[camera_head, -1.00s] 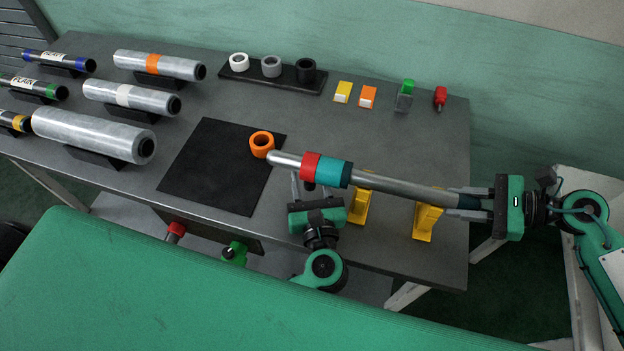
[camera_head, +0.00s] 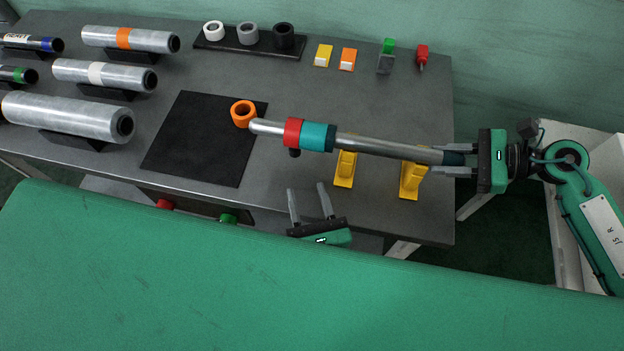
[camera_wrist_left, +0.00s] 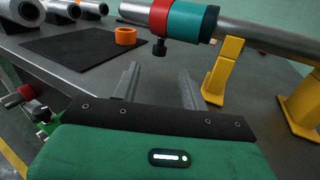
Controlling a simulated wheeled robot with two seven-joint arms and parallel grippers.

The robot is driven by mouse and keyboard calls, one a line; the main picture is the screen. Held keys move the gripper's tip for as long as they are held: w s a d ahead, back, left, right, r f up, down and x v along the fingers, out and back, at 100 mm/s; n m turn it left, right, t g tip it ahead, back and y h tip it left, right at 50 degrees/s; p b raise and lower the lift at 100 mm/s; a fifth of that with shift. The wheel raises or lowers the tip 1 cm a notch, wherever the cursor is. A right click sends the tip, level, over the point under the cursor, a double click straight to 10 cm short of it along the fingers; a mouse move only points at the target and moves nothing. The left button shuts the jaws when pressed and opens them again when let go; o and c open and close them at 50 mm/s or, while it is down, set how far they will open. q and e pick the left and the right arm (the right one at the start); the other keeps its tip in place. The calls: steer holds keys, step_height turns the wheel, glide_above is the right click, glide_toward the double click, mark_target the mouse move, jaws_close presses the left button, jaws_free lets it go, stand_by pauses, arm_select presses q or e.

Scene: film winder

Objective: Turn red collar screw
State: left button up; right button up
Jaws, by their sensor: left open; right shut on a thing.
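A grey shaft (camera_head: 385,147) carries a red collar (camera_head: 292,131) next to a teal band (camera_head: 318,137). A dark screw knob (camera_head: 294,153) hangs below the red collar; it also shows in the left wrist view (camera_wrist_left: 159,47). My right gripper (camera_head: 455,158) is shut on the shaft's dark right end and holds it roughly level above the yellow stands. My left gripper (camera_head: 308,188) is open and empty, below and in front of the knob, with its fingers pointing toward the shaft. In the left wrist view its fingers (camera_wrist_left: 158,85) are apart, and the knob is beyond them.
Two yellow stands (camera_head: 345,170) (camera_head: 412,180) are under the shaft. An orange ring (camera_head: 243,113) sits on the black mat (camera_head: 195,150) near the shaft's left tip. Film rolls (camera_head: 70,116) lie at the left. Rings on a rack (camera_head: 238,42) and small coloured blocks (camera_head: 347,59) are at the back.

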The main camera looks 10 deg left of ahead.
mark_target(297, 153)
arm_select(q)
steer(key=shift+r, duration=0.1)
stand_by(0.4)
steer(key=x, duration=1.2)
steer(key=shift+d, duration=0.1)
steer(key=shift+c, duration=0.2)
jaws_close()
steer(key=shift+n+g+y, duration=0.4)
steer(key=shift+y, duration=0.1)
steer(key=shift+n+g+y, duration=0.3)
steer(key=shift+y, duration=0.1)
jaws_free()
